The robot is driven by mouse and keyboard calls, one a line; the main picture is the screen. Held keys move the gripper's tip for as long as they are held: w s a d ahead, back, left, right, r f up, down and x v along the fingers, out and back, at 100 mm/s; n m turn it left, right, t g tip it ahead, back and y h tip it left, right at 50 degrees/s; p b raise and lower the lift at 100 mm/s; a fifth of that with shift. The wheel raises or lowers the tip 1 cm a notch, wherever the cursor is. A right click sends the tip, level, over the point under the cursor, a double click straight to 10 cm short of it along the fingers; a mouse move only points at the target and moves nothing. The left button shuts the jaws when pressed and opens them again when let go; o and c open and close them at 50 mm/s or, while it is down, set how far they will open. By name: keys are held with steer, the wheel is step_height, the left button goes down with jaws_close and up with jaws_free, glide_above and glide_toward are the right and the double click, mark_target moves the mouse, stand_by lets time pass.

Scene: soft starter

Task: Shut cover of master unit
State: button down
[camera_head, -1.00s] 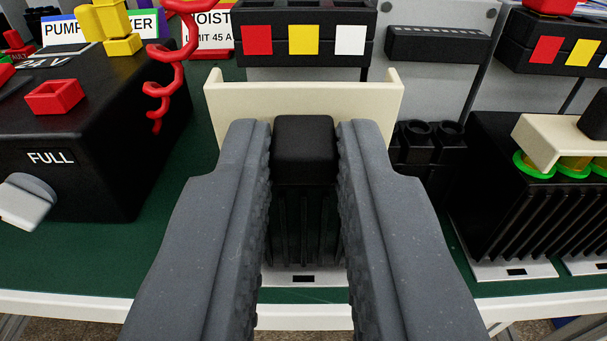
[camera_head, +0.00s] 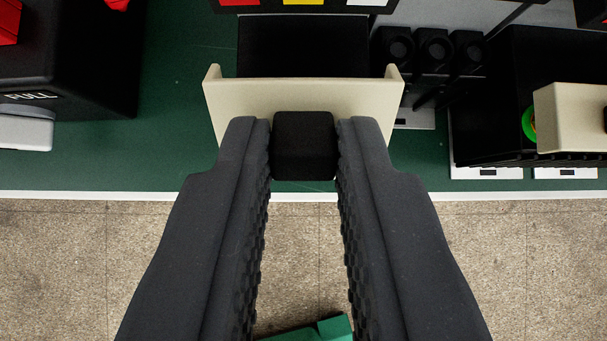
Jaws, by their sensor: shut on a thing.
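A cream cover (camera_head: 240,100) with short raised side lips is in the upper middle of the view. A black block-shaped knob (camera_head: 304,140) stands at its front middle. My gripper (camera_head: 304,145) is shut on this knob, one finger pressed against each side. A black unit (camera_head: 303,45) shows directly behind the cover, which I take to be the master unit. The cover hides its front part, so I cannot tell whether the cover touches it. Red, yellow and white squares (camera_head: 303,2) show at the top edge.
To the right stand black cylinders (camera_head: 433,48) and a finned black unit with its own cream cover (camera_head: 570,118). A black box marked FULL with a grey handle (camera_head: 25,133) is at left. The green board ends at a white edge (camera_head: 110,195); speckled floor lies below.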

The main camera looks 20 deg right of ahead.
steer(key=shift+w+d+r+g+y+p, duration=0.15)
steer(key=shift+w+r+g+y+p, duration=0.25)
steer(key=shift+g+p, duration=0.4)
steer(key=shift+w+f, duration=0.1)
steer(key=c, duration=1.4)
jaws_free()
steer(key=shift+f, duration=0.1)
steer(key=shift+o, duration=0.2)
steer(key=v, duration=1.3)
steer(key=shift+r, duration=0.35)
